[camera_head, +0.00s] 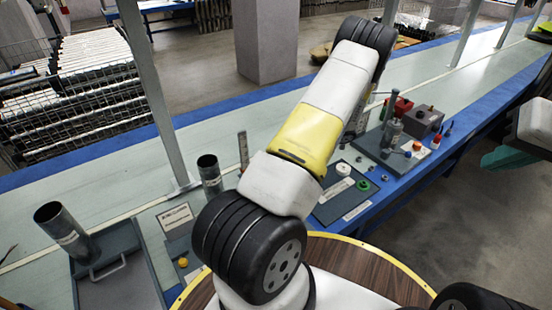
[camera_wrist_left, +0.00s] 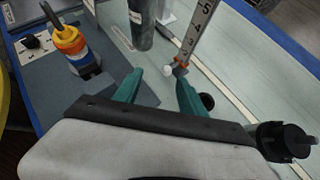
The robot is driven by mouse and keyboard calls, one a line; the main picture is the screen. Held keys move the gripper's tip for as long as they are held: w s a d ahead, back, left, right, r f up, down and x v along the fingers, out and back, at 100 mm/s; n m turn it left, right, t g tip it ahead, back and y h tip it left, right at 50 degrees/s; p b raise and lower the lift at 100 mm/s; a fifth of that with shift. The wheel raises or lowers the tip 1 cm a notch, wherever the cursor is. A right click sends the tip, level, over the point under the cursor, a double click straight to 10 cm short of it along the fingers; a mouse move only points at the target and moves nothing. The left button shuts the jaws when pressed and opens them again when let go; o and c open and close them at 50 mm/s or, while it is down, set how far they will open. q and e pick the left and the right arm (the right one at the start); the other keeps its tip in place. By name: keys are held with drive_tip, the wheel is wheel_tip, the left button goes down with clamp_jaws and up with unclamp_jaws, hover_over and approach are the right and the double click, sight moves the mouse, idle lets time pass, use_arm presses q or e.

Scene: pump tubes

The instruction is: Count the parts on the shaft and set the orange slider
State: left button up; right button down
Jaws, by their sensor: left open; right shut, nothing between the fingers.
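An upright ruler (camera_wrist_left: 195,35) with printed numbers stands beyond my left gripper (camera_wrist_left: 158,76) in the left wrist view. A small orange piece (camera_wrist_left: 180,69) with a white ball (camera_wrist_left: 167,70) sits at its lower part, beyond the open, empty fingers; contact cannot be told. The ruler (camera_head: 243,150) also shows in the head view, beside my arm. A yellow and orange stacked piece (camera_wrist_left: 69,41) stands on a grey base, upper left in the wrist view; whether this is the shaft is unclear. My right gripper (camera_head: 492,159) is shut and empty at the right edge.
A dark tube (camera_head: 210,174) stands left of the ruler.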

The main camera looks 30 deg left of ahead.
use_arm(q)
drive_tip(key=a+f+m+y, duration=0.1)
drive_tip(key=f+m, duration=0.1)
drive_tip(key=f, duration=0.1)
drive_tip(key=a+f+m+y, duration=0.1)
drive_tip(key=f, duration=0.3)
drive_tip(key=a+f+m+t+y, duration=0.1)
drive_tip(key=f+m, duration=0.1)
drive_tip(key=f, duration=0.1)
drive_tip(key=shift+a+f+m+y, duration=0.15)
drive_tip(key=shift+a+m+y, duration=0.15)
drive_tip(key=shift+y, duration=0.1)
drive_tip(key=shift+a+f, duration=0.25)
drive_tip(key=x, duration=0.7)
drive_tip(key=shift+a, duration=0.15)
clamp_jaws()
drive_tip(key=shift+w, duration=0.1)
